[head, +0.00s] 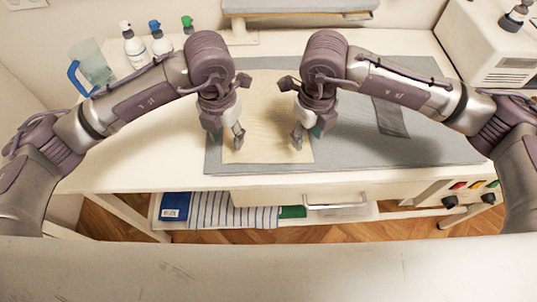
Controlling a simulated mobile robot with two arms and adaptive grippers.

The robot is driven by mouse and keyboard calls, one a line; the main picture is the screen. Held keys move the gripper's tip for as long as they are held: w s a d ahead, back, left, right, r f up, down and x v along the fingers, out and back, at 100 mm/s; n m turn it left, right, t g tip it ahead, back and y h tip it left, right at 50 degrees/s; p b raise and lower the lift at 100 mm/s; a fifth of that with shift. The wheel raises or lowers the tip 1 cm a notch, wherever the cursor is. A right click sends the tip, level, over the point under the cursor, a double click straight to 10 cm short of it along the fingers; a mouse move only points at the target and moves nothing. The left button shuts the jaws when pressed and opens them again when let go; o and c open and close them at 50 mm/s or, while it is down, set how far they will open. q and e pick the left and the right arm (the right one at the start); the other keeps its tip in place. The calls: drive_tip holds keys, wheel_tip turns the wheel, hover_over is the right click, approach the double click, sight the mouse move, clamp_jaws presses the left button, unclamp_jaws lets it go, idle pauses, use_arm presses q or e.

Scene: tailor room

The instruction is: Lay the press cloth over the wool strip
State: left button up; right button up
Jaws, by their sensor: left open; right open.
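A cream press cloth (267,125) lies flat on the left part of the grey pressing mat (425,155). A darker grey strip (391,122), which looks like the wool strip, lies on the mat to the right of the cloth, apart from it. My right arm hides the far part of the strip. My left gripper (228,139) is open over the cloth's left side, pointing down. My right gripper (306,139) is open over the cloth's right side, pointing down. Whether the fingertips touch the cloth cannot be told.
A measuring jug (93,64) and several bottles (135,45) stand at the back left. A padded board (300,6) is at the back. A white machine (494,45) stands at the back right. Folded cloths (232,210) lie on the shelf below.

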sight(231, 156)
use_arm(q)
wheel_tip(231, 156, down, 4)
drive_tip(key=shift+s+f, duration=0.1)
use_arm(e)
wheel_tip(231, 156, down, 4)
drive_tip(key=shift+s+f, duration=0.1)
use_arm(q)
drive_tip(key=shift+f, duration=0.65)
use_arm(e)
drive_tip(key=shift+f, duration=0.7)
use_arm(q)
drive_tip(key=shift+f+b, duration=0.3)
drive_tip(key=shift+f, duration=0.05)
use_arm(e)
drive_tip(key=shift+f, duration=0.3)
use_arm(q)
drive_tip(key=shift+r, duration=0.15)
drive_tip(key=shift+c, duration=0.7)
use_arm(e)
drive_tip(key=shift+r, duration=0.15)
drive_tip(key=shift+c, duration=0.7)
use_arm(q)
drive_tip(key=shift+c, duration=1.2)
use_arm(e)
drive_tip(key=shift+c, duration=1.2)
use_arm(q)
clamp_jaws()
use_arm(e)
clamp_jaws()
